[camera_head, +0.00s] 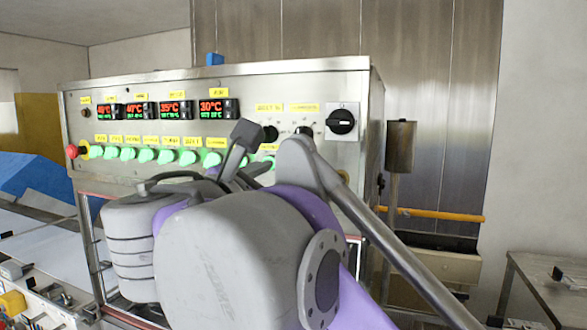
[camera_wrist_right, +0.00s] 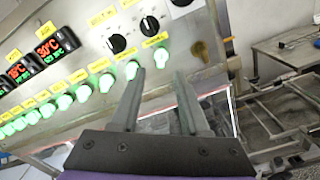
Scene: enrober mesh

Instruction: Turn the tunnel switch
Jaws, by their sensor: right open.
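The control panel (camera_head: 230,85) carries a row of lit green switches (camera_head: 146,155) under yellow labels too small to read, so I cannot tell which is the tunnel switch. Two small black knobs sit above the row's right end; the wrist view shows the left knob (camera_wrist_right: 117,43) and right knob (camera_wrist_right: 149,25). A larger black rotary switch (camera_head: 342,121) is further right. My right gripper (camera_wrist_right: 160,75) is open and empty in front of the panel. My left gripper is out of view.
Red temperature displays (camera_head: 172,110) line the panel's upper left, and a red stop button (camera_head: 72,151) sits at its left end. A brass-coloured knob (camera_wrist_right: 200,50) is right of my gripper. A metal table (camera_head: 545,275) stands at right. My right arm hides the panel's lower middle.

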